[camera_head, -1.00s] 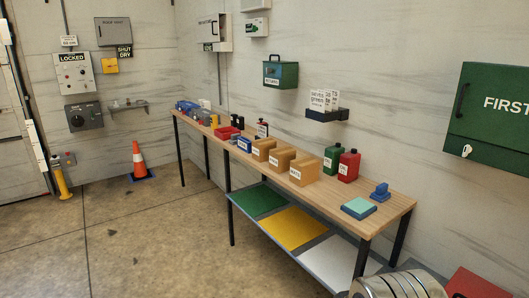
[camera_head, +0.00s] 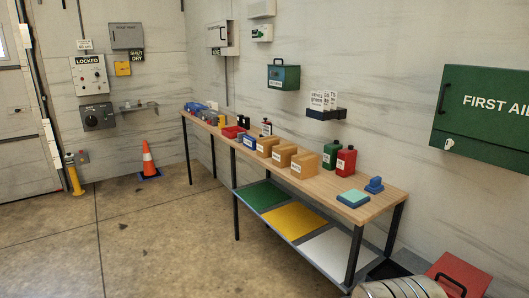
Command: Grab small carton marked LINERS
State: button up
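Three small tan cartons with white labels stand in a row on the wooden bench (camera_head: 327,189): a left one (camera_head: 270,146), a middle one (camera_head: 286,155) and a right one (camera_head: 306,163). The printing on their labels is too small to read surely, so I cannot tell which one is marked LINERS. My gripper's fingers are not in view. Only a ribbed metal part of my own body shows at the bottom edge, well apart from the cartons.
A green bottle (camera_head: 331,155) and a red bottle (camera_head: 346,162) stand right of the cartons; a blue box (camera_head: 250,142) and red tray (camera_head: 231,132) stand left. A red case (camera_head: 458,277) lies low at right. Open floor (camera_head: 150,235) lies in front of the bench.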

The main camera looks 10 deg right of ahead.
aim_at(264, 144)
jog(key=u, duration=0.1)
jog(key=k, duration=0.1)
jog(key=i, duration=3.7)
jog(key=u, duration=0.4)
